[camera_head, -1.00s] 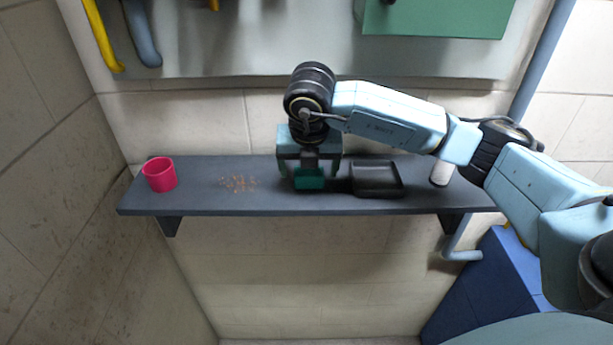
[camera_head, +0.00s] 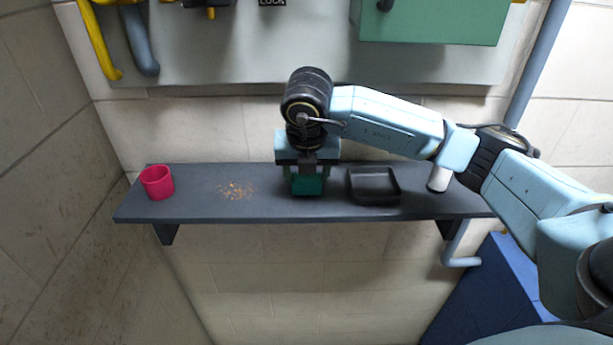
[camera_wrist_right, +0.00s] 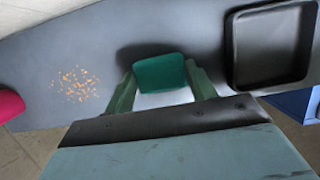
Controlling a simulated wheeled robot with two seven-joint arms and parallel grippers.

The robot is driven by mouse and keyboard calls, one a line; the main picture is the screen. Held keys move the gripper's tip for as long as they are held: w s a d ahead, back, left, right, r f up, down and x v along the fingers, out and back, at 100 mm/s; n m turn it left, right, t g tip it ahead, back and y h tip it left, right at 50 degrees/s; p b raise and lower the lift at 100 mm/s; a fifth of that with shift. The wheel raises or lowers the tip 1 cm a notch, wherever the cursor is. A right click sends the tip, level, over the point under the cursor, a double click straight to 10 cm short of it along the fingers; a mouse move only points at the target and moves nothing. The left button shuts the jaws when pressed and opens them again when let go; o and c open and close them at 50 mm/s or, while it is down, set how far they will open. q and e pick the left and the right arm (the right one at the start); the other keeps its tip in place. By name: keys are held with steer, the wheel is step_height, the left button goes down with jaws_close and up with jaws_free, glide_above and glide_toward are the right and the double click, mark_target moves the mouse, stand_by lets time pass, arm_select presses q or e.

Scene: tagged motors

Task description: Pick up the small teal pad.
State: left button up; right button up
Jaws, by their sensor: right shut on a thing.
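The small teal pad (camera_head: 307,186) is at my right gripper (camera_head: 307,178), over the middle of the dark shelf. In the right wrist view the teal pad (camera_wrist_right: 160,73) sits between the two green fingers of the right gripper (camera_wrist_right: 160,82). The right gripper is shut on the pad. The pad's underside is hidden, so I cannot tell how far it is above the shelf. My left gripper is not in view.
The dark shelf (camera_head: 215,208) holds a pink cup (camera_head: 157,183) at left, scattered orange-brown crumbs (camera_head: 236,190), a black tray (camera_head: 375,198) just right of the gripper, and a white cylinder (camera_head: 438,179). A green box (camera_head: 430,22) is on the wall above.

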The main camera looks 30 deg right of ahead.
mark_target(306, 179)
steer(key=shift+a+r+b, duration=0.1)
steer(key=shift+r+b, duration=0.05)
steer(key=shift+b, duration=0.15)
step_height(306, 179, up, 6)
steer(key=shift+r+b, duration=0.15)
steer(key=shift+b, duration=0.8)
steer(key=s+a+b, duration=0.1)
steer(key=s+a, duration=0.4)
steer(key=s, duration=0.3)
steer(key=s+a+b, duration=0.1)
steer(key=s+a, duration=0.4)
steer(key=s, duration=0.4)
steer(key=shift+a, duration=0.1)
